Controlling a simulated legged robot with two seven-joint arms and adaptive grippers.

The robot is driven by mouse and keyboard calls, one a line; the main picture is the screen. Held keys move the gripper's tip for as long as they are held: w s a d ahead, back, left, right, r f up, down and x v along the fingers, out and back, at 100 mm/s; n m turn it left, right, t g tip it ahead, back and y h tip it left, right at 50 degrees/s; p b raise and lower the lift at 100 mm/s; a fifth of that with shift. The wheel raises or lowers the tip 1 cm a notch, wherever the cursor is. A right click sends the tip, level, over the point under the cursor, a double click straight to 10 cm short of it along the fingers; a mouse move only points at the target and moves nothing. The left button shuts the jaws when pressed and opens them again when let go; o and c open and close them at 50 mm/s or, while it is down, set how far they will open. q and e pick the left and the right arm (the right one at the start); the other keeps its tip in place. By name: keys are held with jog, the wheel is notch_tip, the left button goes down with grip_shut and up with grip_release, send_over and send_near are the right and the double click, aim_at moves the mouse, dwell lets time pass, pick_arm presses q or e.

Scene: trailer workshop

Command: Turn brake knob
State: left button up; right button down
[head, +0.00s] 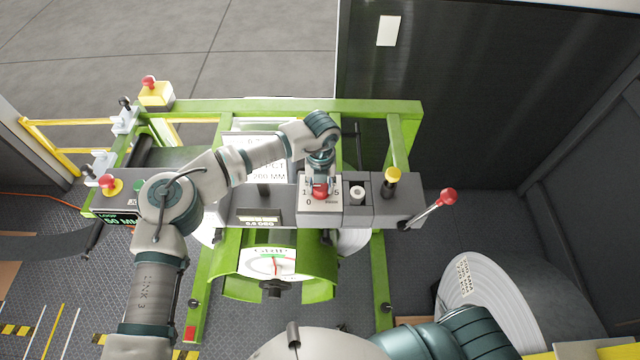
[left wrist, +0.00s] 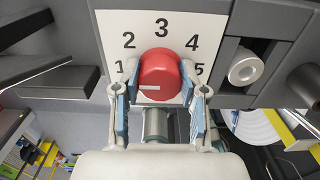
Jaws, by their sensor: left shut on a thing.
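The red brake knob (head: 320,192) sits on a white dial plate (head: 332,206) on the grey control panel of the green machine. In the left wrist view the knob (left wrist: 159,72) is round, with numbers 1 to 5 arched around it and a small pale mark low on its face. My left gripper (head: 319,184) comes down on the knob from above. In the left wrist view its fingers (left wrist: 160,92) stand on both sides of the knob, shut on it. The lower part of the dial is hidden there. My right gripper is not in view.
Right of the dial are a round grey-white knob (head: 357,194), a yellow-topped button (head: 392,176) and a red-balled lever (head: 447,197). A gauge (head: 268,262) hangs below the panel. A yellow box with a red button (head: 155,93) stands at the far left.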

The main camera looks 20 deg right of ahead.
pick_arm(q)
jog(key=shift+s+d+f, duration=0.1)
jog(key=shift+s+d, duration=0.05)
jog(key=shift+f+m+b, duration=0.15)
jog(key=shift+m+b, duration=0.45)
jog(key=shift+b, duration=0.15)
jog(key=shift+m+b, duration=0.75)
jog(key=shift+m, duration=0.05)
jog(key=shift+m+b, duration=0.65)
jog(key=shift+m, duration=0.15)
jog(key=m+b, duration=0.1)
jog(key=m, duration=0.1)
jog(key=shift+m, duration=0.4)
jog(key=m+b, duration=0.1)
jog(key=m, duration=0.1)
jog(key=shift+m, duration=0.4)
jog(key=m+b, duration=0.1)
jog(key=m, duration=0.1)
jog(key=shift+m, duration=0.3)
jog(key=shift+r+m, duration=0.2)
jog(key=shift+m, duration=2.4)
